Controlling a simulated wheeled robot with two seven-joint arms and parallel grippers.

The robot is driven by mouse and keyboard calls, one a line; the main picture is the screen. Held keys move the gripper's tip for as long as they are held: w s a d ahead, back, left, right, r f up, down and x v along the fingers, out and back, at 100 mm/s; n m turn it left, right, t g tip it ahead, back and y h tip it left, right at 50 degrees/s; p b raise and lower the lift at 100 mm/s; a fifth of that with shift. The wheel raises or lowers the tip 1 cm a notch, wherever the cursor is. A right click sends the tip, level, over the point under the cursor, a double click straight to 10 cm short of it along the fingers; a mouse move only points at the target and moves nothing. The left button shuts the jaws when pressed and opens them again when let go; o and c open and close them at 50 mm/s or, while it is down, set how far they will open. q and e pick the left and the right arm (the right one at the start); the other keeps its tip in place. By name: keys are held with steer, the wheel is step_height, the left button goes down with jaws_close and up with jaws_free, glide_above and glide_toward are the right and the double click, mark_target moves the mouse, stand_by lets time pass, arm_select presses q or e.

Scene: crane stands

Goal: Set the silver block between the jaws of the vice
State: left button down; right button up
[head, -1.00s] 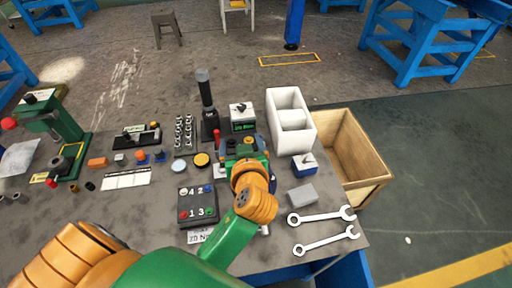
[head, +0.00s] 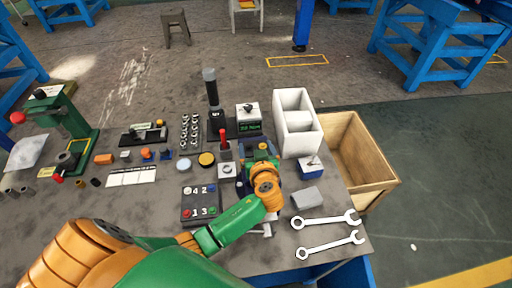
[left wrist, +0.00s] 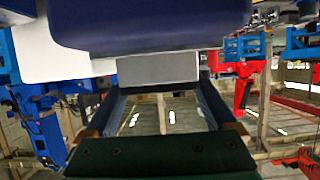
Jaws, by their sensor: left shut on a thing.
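My left gripper (head: 262,153) is over the bench, right of the numbered button pad, with its wrist seen from above. In the left wrist view its two fingers (left wrist: 160,95) are shut on the silver block (left wrist: 157,68), a plain grey face between the tips. The head view hides this block behind my wrist. A dark blue rounded body (left wrist: 150,22) fills the top of the wrist view, right against the block's upper edge. The vice is mostly covered by my wrist in the head view; a thin silver handle (head: 267,229) shows in front. I cannot see its jaws. My right gripper is out of view.
A loose light grey block (head: 307,197) lies right of my wrist, beside two wrenches (head: 328,231). The numbered button pad (head: 200,204) is to the left.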

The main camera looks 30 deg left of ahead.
arm_select(q)
jaws_free()
steer(key=shift+r+p, duration=0.2)
steer(key=shift+p, duration=0.1)
steer(key=v, duration=1.2)
steer(key=shift+b, duration=0.45)
steer(key=shift+f, duration=0.1)
steer(key=shift+d, duration=0.1)
